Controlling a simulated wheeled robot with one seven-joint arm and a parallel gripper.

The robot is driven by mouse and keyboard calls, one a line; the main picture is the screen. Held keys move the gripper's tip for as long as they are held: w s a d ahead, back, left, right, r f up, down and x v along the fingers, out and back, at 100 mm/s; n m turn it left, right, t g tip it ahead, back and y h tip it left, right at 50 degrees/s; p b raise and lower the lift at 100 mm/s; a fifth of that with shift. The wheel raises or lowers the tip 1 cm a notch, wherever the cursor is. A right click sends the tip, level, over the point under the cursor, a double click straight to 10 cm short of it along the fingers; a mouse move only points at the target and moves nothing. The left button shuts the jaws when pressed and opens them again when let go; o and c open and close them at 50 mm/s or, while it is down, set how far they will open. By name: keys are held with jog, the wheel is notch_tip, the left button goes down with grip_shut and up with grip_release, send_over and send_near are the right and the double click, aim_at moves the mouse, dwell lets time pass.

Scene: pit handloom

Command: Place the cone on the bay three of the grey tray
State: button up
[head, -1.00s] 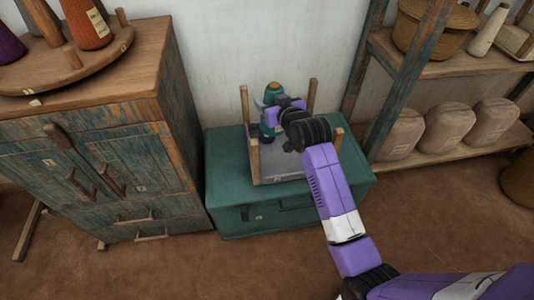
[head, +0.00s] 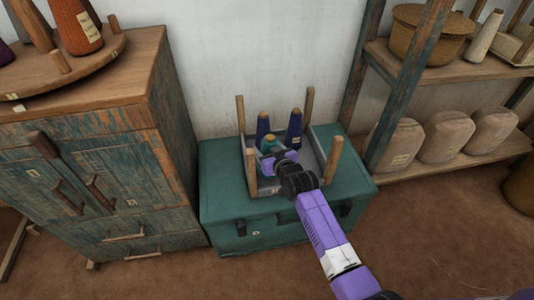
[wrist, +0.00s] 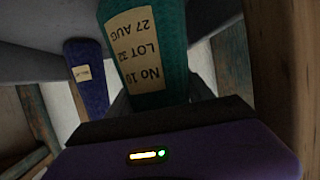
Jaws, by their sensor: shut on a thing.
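The teal cone (head: 269,145) has a tan top and sits between the fingers of my gripper (head: 277,159), which is shut on it. In the wrist view the teal cone (wrist: 146,50) fills the upper middle, with a label reading No 10, LOT 32, 27 AUG upside down. The grey tray (head: 266,187) has wooden corner posts and rests on a teal chest. The held cone is at the tray's front left part; my gripper hides its base, so I cannot tell whether it touches the floor. The bay markings are not readable.
Two dark blue cones, one back left (head: 262,127) and one back right (head: 294,128), stand in the tray; one also shows in the wrist view (wrist: 86,78). The teal chest (head: 224,190) stands between a worn cabinet (head: 95,165) and a shelf (head: 452,72).

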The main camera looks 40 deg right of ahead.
jog(key=shift+f, duration=0.75)
jog(key=shift+f, duration=0.1)
jog(key=o, duration=1.6)
jog(key=p+v, duration=0.3)
jog(key=v, duration=0.9)
